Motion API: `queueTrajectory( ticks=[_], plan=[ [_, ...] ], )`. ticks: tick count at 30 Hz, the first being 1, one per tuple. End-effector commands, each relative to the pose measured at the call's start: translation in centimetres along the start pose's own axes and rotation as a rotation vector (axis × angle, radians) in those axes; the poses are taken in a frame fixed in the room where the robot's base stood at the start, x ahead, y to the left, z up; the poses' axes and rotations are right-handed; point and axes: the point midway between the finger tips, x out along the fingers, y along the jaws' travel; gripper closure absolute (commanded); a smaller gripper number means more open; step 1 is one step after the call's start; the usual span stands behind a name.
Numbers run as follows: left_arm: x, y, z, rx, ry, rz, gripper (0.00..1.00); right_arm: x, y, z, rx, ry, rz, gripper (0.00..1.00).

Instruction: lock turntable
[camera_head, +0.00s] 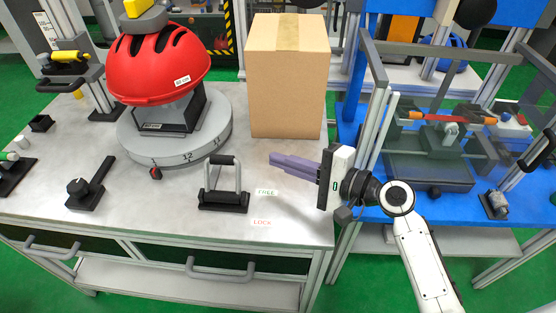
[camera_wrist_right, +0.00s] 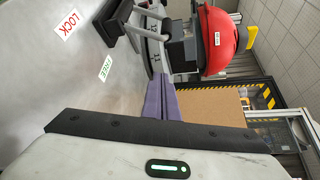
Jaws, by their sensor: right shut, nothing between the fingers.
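The round grey turntable (camera_head: 205,145) stands on the metal table and bears a red helmet (camera_head: 160,65) on a black stand. In front of it is a handle with a black base (camera_head: 224,201), two grey side bars and a black grip; it stands roughly upright. A green FREE label (camera_head: 268,192) and a red LOCK label (camera_head: 262,223) lie to its right; LOCK also shows in the right wrist view (camera_wrist_right: 67,24). My right gripper (camera_head: 274,160), with purple fingers, is shut and empty, right of the handle and apart from it. My left gripper is out of view.
A cardboard box (camera_head: 287,85) stands behind my right fingers. A black lever (camera_head: 90,187) sits at the table's left front. Right of the table is a blue bench with a clear-walled enclosure (camera_head: 435,140). The tabletop around the labels is clear.

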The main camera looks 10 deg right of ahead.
Motion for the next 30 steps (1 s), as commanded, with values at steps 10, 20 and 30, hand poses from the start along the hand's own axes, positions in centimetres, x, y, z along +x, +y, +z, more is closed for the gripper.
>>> queueTrajectory(
  ticks=[10,20,30],
  plan=[
    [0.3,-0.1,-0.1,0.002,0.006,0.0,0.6,7.5,-0.1,0.1,0.002,-0.002,-0.003,1.0],
    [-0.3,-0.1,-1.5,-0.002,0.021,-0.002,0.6,6.4,-0.1,3.6,0.002,0.0,0.0,1.0],
    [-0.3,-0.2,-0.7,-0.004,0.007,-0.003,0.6,6.3,0.0,3.8,0.0,0.001,0.0,1.0]
  ],
)
